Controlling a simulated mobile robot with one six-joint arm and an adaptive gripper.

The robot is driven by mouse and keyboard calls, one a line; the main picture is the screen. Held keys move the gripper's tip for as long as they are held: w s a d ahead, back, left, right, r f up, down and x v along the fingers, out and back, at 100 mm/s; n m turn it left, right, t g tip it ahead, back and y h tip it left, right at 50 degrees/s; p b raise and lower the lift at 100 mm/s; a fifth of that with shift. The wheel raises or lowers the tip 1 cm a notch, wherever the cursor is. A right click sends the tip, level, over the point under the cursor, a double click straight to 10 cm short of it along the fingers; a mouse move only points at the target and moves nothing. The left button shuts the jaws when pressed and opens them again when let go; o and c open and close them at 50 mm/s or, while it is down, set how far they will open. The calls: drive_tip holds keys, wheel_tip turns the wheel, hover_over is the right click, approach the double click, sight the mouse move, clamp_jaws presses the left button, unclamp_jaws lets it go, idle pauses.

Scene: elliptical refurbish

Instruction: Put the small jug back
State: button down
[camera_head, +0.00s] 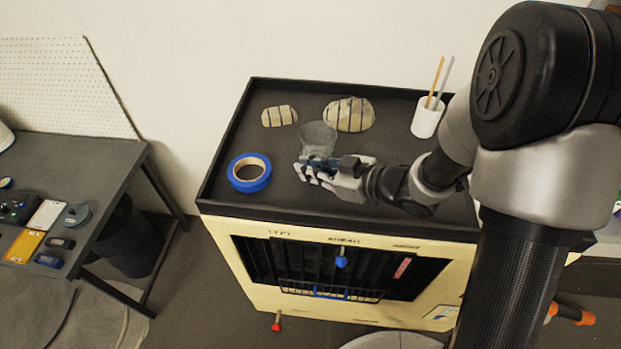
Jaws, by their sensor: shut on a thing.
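The small jug (318,137) looks like a grey, see-through vessel. It is upright over the dark tray top (225,195) of the cream cabinet, near its middle. My gripper (318,168) comes in from the right and is shut on the jug at its near side. The fingers hide the jug's lower part, so I cannot tell whether its base touches the tray top.
A blue tape roll (249,173) lies left of the gripper. Two strapped stone-like pieces (349,114) (279,116) lie behind the jug. A white cup (427,118) with two sticks stands at right. A raised rim (340,229) edges the top.

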drive_tip(key=shift+w+f+b, duration=0.1)
drive_tip(key=shift+f+b, duration=0.2)
drive_tip(key=shift+f, duration=1)
drive_tip(key=shift+f, duration=0.15)
drive_tip(key=c, duration=2.2)
unclamp_jaws()
drive_tip(key=shift+f, duration=0.1)
drive_tip(key=o, duration=0.5)
drive_tip(key=shift+r, duration=0.3)
drive_tip(key=p+v, duration=0.3)
drive_tip(key=v, duration=0.9)
drive_tip(key=shift+f, duration=0.15)
